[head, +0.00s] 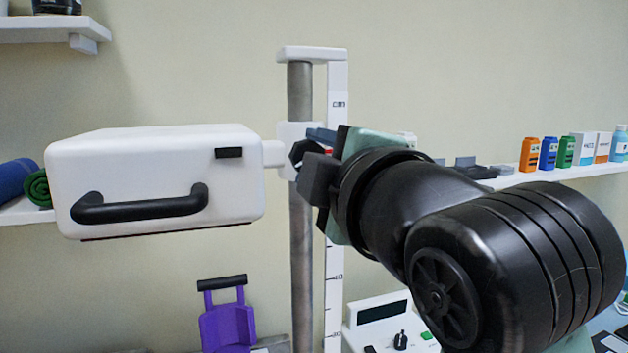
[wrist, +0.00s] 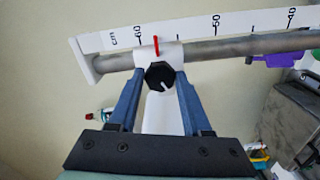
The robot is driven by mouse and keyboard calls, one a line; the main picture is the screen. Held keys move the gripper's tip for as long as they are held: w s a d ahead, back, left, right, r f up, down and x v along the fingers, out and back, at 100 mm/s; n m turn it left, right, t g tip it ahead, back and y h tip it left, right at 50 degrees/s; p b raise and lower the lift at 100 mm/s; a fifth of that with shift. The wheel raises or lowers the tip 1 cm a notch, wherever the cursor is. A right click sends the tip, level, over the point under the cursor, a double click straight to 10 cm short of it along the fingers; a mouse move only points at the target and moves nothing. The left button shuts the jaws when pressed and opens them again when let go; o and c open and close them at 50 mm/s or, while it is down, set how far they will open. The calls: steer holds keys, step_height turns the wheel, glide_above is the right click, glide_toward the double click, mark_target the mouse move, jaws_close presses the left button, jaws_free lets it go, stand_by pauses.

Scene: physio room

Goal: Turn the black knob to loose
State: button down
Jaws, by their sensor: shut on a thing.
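The black knob (wrist: 158,74) sits on a white sliding collar around a grey metal post (wrist: 225,50). It has a faceted rim and a white line that points to the lower right in the wrist view. My gripper (wrist: 159,82) has its two blue fingers on either side of the knob, shut on it. In the head view, the knob (head: 301,152) shows as a dark shape just left of my gripper (head: 313,157), which covers part of the collar. No lettering for loose is readable.
A white box with a black handle (head: 140,205) is joined to the collar on the left. A white scale strip (head: 334,290) runs beside the post, with a red pointer (wrist: 156,45). Shelves hold bottles and rolls. A purple item (head: 226,325) and a white device (head: 385,325) stand below.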

steer(key=shift+n+b, duration=2.05)
steer(key=shift+n, duration=2.15)
steer(key=shift+c, duration=1.7)
jaws_free()
